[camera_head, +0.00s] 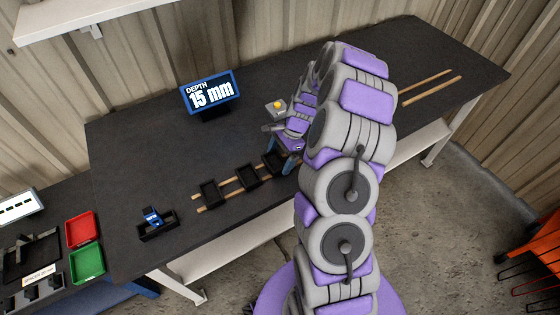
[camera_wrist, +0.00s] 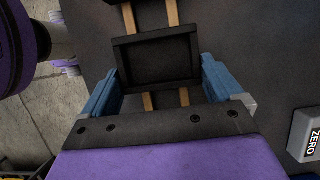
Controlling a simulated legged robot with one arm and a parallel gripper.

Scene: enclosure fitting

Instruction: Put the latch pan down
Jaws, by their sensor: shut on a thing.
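A black square pan, which I take to be the latch pan (camera_wrist: 157,60), sits between my gripper's blue fingers in the wrist view, over two pale wooden rails (camera_wrist: 172,12). My gripper (camera_wrist: 160,80) is shut on its two sides. The pan looks level; whether its underside touches the rails is hidden. In the head view, my gripper (camera_head: 287,166) is at the right end of the row of pans, partly hiding the pan (camera_head: 271,160) there. Two similar black pans (camera_head: 210,193) (camera_head: 247,177) sit on the rails to the left.
A display (camera_head: 210,93) reads "DEPTH 15 mm". A box with a yellow button (camera_head: 278,106) stands behind my gripper. A black holder (camera_head: 157,230) with a blue piece is at the front left. Red (camera_head: 82,229) and green (camera_head: 88,263) trays lie further left. More rails (camera_head: 430,87) lie right.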

